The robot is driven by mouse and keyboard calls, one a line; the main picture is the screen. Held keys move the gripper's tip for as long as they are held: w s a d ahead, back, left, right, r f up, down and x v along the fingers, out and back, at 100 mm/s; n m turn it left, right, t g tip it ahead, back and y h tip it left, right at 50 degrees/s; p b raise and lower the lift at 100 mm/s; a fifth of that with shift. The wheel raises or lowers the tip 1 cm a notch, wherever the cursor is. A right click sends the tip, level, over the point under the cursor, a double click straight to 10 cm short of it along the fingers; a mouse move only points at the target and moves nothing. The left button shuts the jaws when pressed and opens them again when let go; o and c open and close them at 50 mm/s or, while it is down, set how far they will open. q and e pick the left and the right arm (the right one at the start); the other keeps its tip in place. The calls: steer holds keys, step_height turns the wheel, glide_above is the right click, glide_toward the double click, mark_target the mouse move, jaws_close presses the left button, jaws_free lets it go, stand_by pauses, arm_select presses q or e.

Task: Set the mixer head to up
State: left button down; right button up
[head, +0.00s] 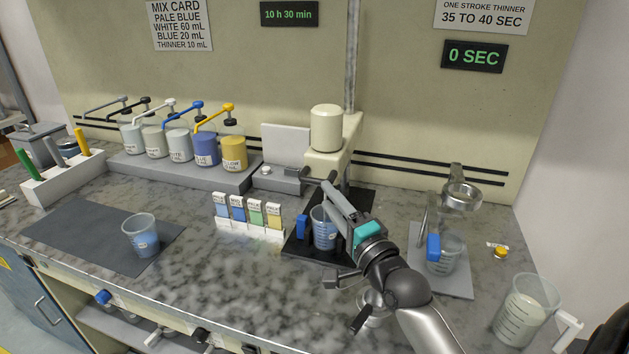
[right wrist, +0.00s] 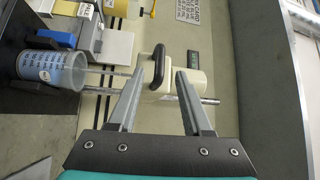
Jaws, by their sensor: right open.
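The mixer (head: 326,128) has a cream head with a round motor housing on top, standing at the back of a dark base. The head appears lowered: in the right wrist view thin rods run from the cream head (right wrist: 195,82) into a clear cup (right wrist: 48,68). That cup (head: 322,240) stands on the base beside a blue clamp. A black handle (right wrist: 153,62) sticks out from the head. My right gripper (right wrist: 166,74) is open and empty, its fingertips close to the handle and head; contact cannot be told. In the head view my right gripper (head: 338,198) partly hides the mixer. My left gripper is out of view.
Colour cards (head: 250,230) stand left of the mixer, and a cup of blue liquid (head: 141,238) sits on a dark mat. A grey stand with a cup (head: 447,252) and a large beaker (head: 524,312) are to the right. Pump bottles (head: 206,150) line the back.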

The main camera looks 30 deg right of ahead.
mark_target(317, 183)
steer(key=shift+w+d+r, duration=0.1)
steer(key=shift+w+r, duration=0.1)
steer(key=shift+w, duration=1.5)
steer(key=shift+w+d+r, duration=0.1)
steer(key=shift+w+r, duration=0.1)
steer(key=shift+w, duration=1.5)
jaws_close()
steer(key=shift+r, duration=0.1)
